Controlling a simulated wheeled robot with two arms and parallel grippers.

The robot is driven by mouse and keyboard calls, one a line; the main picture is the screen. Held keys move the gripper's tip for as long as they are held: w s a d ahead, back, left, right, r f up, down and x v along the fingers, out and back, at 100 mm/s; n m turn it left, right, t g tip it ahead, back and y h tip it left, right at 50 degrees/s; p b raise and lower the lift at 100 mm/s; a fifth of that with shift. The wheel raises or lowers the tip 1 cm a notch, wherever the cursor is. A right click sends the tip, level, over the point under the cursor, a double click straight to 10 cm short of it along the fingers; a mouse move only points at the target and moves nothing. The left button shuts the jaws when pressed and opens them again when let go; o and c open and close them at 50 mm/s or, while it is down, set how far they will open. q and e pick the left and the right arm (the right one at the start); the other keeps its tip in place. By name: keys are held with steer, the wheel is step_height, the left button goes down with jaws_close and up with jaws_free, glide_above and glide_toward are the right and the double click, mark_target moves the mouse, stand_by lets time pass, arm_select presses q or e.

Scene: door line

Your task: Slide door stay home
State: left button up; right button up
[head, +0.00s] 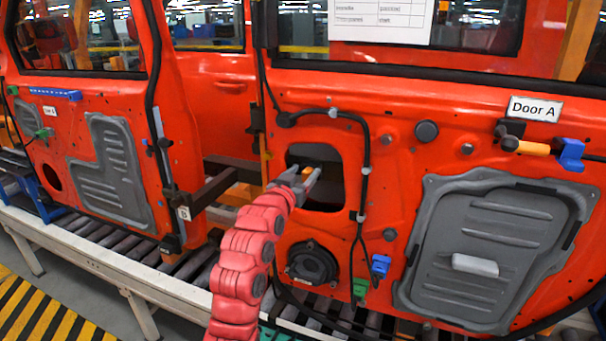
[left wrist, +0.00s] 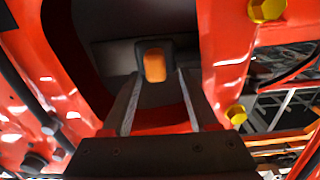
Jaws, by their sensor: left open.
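The red door marked Door A (head: 390,130) has a dark opening (head: 328,192) left of its middle. A small orange-ended dark block, which looks like the door stay (left wrist: 154,66), sits inside the opening; in the head view only a bit of orange shows past the fingers. My left gripper (head: 303,173) is at the opening, its fingers pointing into it. In the left wrist view the gripper (left wrist: 160,76) is open, with the orange end between and just beyond its fingertips. No grip on it shows. My right gripper is in neither view.
A black cable (head: 366,165) runs along the opening's right side. A round speaker (head: 312,263) is below, with green (head: 360,287) and blue (head: 380,265) connectors beside it. A grey panel (head: 495,245) covers the right. Another red door (head: 90,100) stands left, above the roller conveyor (head: 150,255).

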arm_select(q)
steer(key=shift+s+a+f+b, duration=0.1)
steer(key=shift+s+a+b, duration=0.15)
steer(key=shift+s, duration=0.2)
steer(key=b+v, duration=0.6)
steer(key=v, duration=1)
steer(key=shift+s, duration=0.2)
